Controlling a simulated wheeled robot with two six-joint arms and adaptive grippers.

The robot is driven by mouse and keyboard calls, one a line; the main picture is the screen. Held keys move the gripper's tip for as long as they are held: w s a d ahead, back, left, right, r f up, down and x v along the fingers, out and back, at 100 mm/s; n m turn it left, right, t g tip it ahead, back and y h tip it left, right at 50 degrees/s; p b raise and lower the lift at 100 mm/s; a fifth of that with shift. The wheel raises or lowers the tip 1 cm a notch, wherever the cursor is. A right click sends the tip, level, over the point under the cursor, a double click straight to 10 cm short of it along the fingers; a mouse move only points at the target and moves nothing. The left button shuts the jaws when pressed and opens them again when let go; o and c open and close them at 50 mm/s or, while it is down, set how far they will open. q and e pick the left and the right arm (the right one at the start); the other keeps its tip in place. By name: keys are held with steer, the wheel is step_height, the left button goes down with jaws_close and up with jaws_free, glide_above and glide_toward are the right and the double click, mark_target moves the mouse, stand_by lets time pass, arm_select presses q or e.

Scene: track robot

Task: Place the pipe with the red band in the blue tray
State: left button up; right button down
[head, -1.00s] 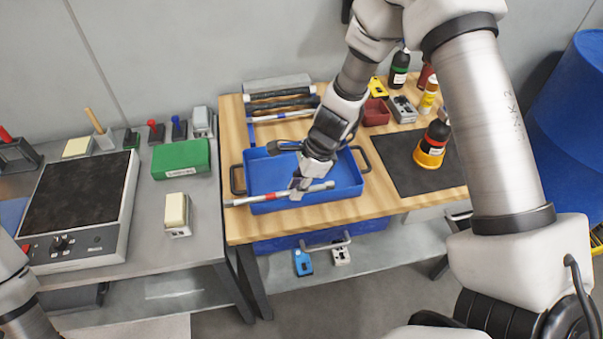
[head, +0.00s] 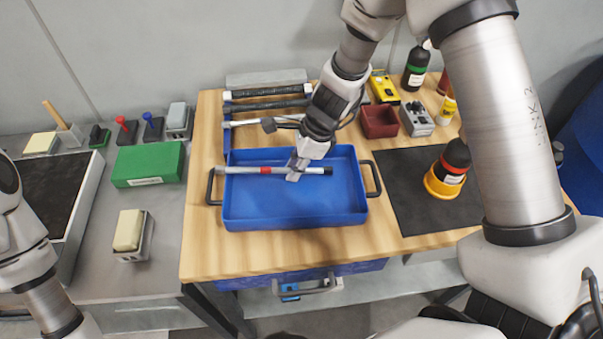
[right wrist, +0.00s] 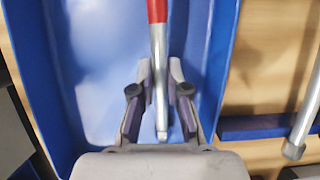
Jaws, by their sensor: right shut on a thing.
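The pipe with the red band (head: 246,170) is thin and grey, with a dark right end. My right gripper (head: 297,171) is shut on it to the right of the band. The pipe lies level across the back part of the blue tray (head: 292,219), its left end overlapping the tray's left rim in the head view. Its height above the floor is hard to tell. In the right wrist view, the pipe (right wrist: 159,70) runs between the fingers (right wrist: 161,90) over the tray (right wrist: 85,70), red band at the top. My left gripper is out of view.
Several pipes (head: 268,103) lie on a rack behind the tray. A red bin (head: 379,122), a grey device (head: 416,119) and a dark mat (head: 405,195) with a bottle (head: 450,163) stand right. A green box (head: 148,165) is on the left bench.

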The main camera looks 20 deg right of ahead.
steer(key=shift+s+f, duration=0.3)
steer(key=shift+s, duration=0.05)
steer(key=c, duration=1.2)
jaws_free()
steer(key=shift+w+f, duration=0.1)
steer(key=shift+w, duration=0.05)
steer(key=shift+o, duration=0.2)
steer(key=shift+w+r+p, duration=0.1)
steer(key=shift+r+p, duration=0.2)
steer(key=shift+p, duration=0.05)
steer(key=p+v, duration=0.4)
steer(key=v, duration=0.7)
steer(key=shift+r, duration=0.35)
steer(key=shift+d, duration=0.1)
